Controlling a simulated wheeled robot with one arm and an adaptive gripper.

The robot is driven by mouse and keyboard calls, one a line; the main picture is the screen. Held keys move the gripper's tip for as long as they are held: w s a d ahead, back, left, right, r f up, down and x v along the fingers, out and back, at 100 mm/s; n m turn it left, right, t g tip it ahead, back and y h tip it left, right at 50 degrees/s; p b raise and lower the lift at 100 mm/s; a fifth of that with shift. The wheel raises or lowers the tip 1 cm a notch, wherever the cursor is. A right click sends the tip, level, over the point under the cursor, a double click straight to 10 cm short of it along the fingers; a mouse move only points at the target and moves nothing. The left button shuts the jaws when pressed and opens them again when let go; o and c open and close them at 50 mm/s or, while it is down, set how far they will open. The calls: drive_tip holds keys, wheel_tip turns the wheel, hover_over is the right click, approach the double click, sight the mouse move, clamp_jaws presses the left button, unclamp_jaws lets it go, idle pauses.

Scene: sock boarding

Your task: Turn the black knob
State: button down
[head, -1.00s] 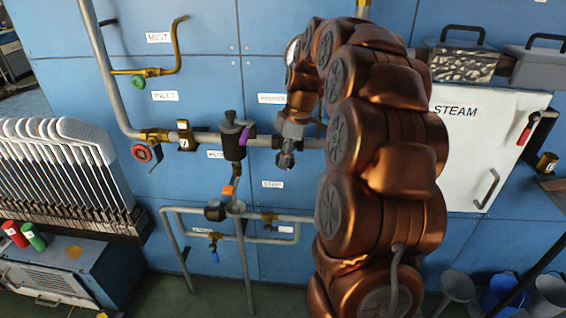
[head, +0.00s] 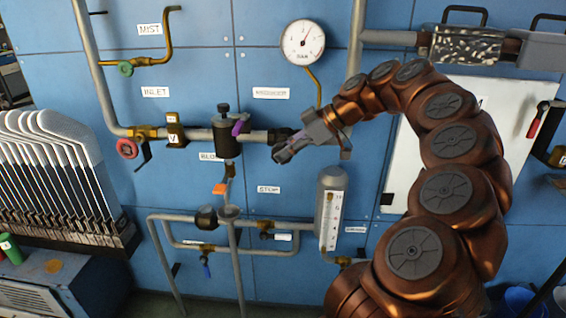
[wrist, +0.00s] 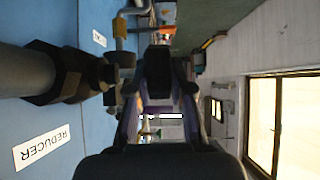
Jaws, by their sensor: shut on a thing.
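A black knob or fitting (head: 279,135) sits on the grey horizontal pipe, just right of the black valve body (head: 228,138). My gripper (head: 281,155) is at this fitting, pointing left and slightly down. In the wrist view, my gripper (wrist: 158,85) has a dark block between its fingers. The exact contact is partly hidden by my gripper. The pipe's dark fitting (wrist: 72,75) shows at left in the wrist view, with the REDUCER label (wrist: 42,147) below it.
A round gauge (head: 303,42) is above my gripper. A purple lever (head: 239,128), orange handle (head: 219,188) and red wheel (head: 127,149) are to the left. A grey cylinder with a scale (head: 331,212) stands below right. White-topped racks (head: 50,140) are far left.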

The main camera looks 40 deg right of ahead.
drive_tip(key=shift+f+t+y+b, duration=0.15)
drive_tip(key=shift+t+y+b, duration=0.4)
drive_tip(key=shift+b, duration=0.4)
drive_tip(key=shift+d, duration=0.1)
drive_tip(key=c, duration=1)
unclamp_jaws()
drive_tip(key=shift+c, duration=0.2)
drive_tip(key=shift+s, duration=0.1)
drive_tip(key=v, duration=0.7)
drive_tip(key=shift+d, duration=0.2)
drive_tip(key=shift+s, duration=0.1)
drive_tip(key=shift+a, duration=0.1)
